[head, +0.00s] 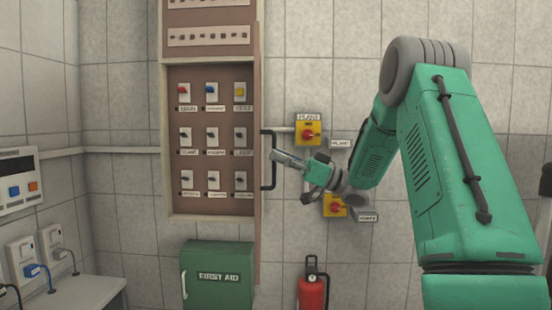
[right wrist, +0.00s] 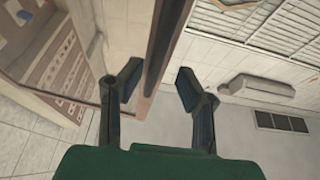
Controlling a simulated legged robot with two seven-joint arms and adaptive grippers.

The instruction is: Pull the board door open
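The brown switch board (head: 212,120) hangs on the tiled wall, with rows of switches. A narrow brown door edge (head: 258,235) runs along its right side and down past its lower border; how far the door stands open I cannot tell. A black bar handle (head: 267,182) sits on this edge. My right gripper (head: 277,157) reaches in from the right and overlaps the handle in the head view; contact is unclear. In the right wrist view its fingers (right wrist: 157,87) are spread apart, with a brown edge (right wrist: 166,40) showing between and beyond them. My left gripper is out of view.
Yellow boxes with red switches (head: 308,133) are on the wall right of the handle. A green first aid box (head: 217,275) is below the board, and a red fire extinguisher (head: 312,291) stands lower right. A counter (head: 85,291) with plugs is at left.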

